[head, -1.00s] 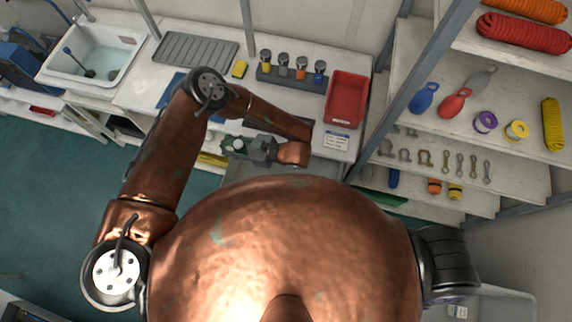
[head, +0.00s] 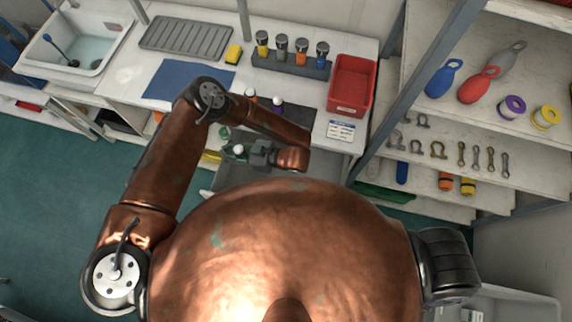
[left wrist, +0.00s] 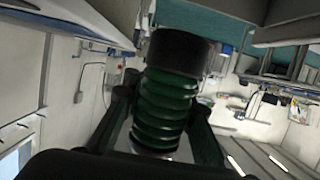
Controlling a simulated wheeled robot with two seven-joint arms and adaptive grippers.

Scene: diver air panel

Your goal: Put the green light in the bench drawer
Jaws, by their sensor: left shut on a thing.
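My left gripper (head: 236,152) is shut on the green light, just off the front edge of the bench. In the left wrist view the green light (left wrist: 162,105) has a ribbed green body and a wide black end, between the two dark fingers of the gripper (left wrist: 160,125). In the head view the light is small and partly hidden by the gripper. A grey, tray-like surface (head: 212,178) shows below the gripper and looks like the open bench drawer; my body and arm hide much of it. My right gripper is out of view.
A metal post (head: 425,85) and shelves stand at the right. Green floor is clear at the left.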

